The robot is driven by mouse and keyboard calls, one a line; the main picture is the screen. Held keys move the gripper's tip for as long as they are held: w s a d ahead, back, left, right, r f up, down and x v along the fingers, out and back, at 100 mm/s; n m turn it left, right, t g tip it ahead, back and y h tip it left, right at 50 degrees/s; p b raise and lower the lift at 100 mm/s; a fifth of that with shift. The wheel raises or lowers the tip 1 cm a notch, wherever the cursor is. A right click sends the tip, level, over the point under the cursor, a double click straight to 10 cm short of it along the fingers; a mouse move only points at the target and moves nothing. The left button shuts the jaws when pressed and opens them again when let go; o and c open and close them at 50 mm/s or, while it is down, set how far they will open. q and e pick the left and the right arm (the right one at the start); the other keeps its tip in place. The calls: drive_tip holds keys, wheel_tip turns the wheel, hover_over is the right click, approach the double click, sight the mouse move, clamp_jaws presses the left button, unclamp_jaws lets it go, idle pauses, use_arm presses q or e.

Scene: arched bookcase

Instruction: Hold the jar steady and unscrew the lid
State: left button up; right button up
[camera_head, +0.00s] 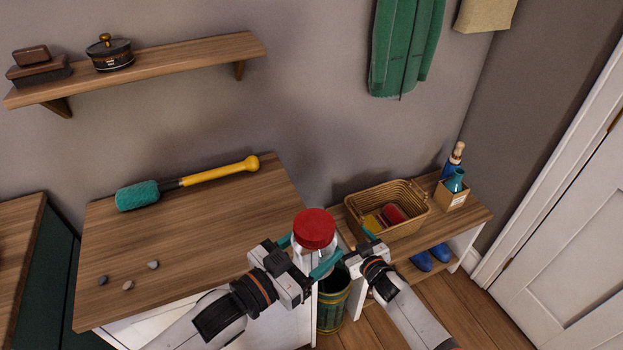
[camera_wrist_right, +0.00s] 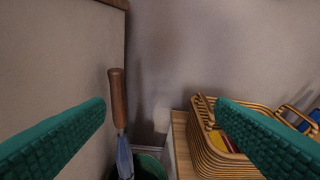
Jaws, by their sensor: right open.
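The jar (camera_head: 312,262) is clear with a red lid (camera_head: 314,228) on top. It is upright in the head view, in the air by the right edge of the wooden cabinet top. My left gripper (camera_head: 308,254) has its teal fingers on either side of the jar body, below the lid, and is closed on it. My right gripper (camera_head: 358,247) is just right of the jar, and its fingers are partly hidden. In the right wrist view its two teal fingers are wide apart with nothing between them, and the jar does not show.
The cabinet top (camera_head: 220,245) holds a teal-headed duster (camera_head: 190,180) and several pebbles. A wicker basket (camera_head: 388,225) stands on the low bench at right. A green bin (camera_head: 332,312) is below the jar, with a wooden handle (camera_wrist_right: 117,98) rising from it. A shelf (camera_head: 180,60) is above.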

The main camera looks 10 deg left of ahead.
drive_tip(key=a+r+n+g+y, duration=0.2)
drive_tip(key=a+r+n+y, duration=0.25)
drive_tip(key=r, duration=0.55)
drive_tip(key=a+r+n+g+y, duration=0.25)
drive_tip(key=a+r+n, duration=0.3)
drive_tip(key=r, duration=0.45)
drive_tip(key=a+r+n+g+y, duration=0.2)
drive_tip(key=a+r+n+y, duration=0.3)
drive_tip(key=r, duration=0.5)
drive_tip(key=s+a+r+n+g+h, duration=0.2)
drive_tip(key=s+a+r+n+g, duration=0.1)
drive_tip(key=s+r+n+g, duration=0.3)
drive_tip(key=s+a+r+n+g+h, duration=0.1)
drive_tip(key=s+a+r+n+g, duration=0.2)
drive_tip(key=s+n+g, duration=0.3)
drive_tip(key=n+t+h, duration=0.5)
drive_tip(key=n+h, duration=0.3)
drive_tip(key=h, duration=0.8)
hover_over(311, 224)
drive_tip(key=shift+s+a, duration=0.1)
drive_tip(key=shift+a, duration=0.05)
drive_tip(key=shift+d+t, duration=0.2)
drive_tip(key=shift+t, duration=0.05)
drive_tip(key=shift+f, duration=0.4)
wheel_tip(311, 224, down, 7)
